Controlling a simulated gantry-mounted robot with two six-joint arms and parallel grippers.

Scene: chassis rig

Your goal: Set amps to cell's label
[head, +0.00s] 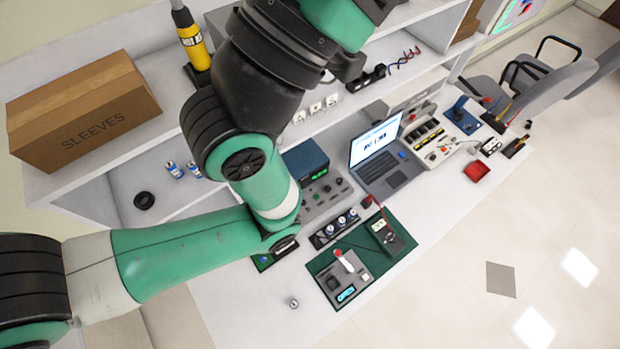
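A bench power supply (306,161) with a dark blue top and a lit display stands on the bench left of the laptop. A grey panel with knobs (326,195) sits just in front of it. In front of that is a dark strip with several round, pale-topped parts (336,228); I cannot tell whether they are cells or dials. Two small blue-and-white cans, possibly cells (175,170), stand on the lower shelf at left. No label is readable. A green and black arm of mine crosses the left and middle of the view. Neither gripper's fingers show.
A green mat (373,283) holds a meter (387,236) and a small grey device (344,276). An open laptop (383,160) stands behind. The bench's front left is mostly clear.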

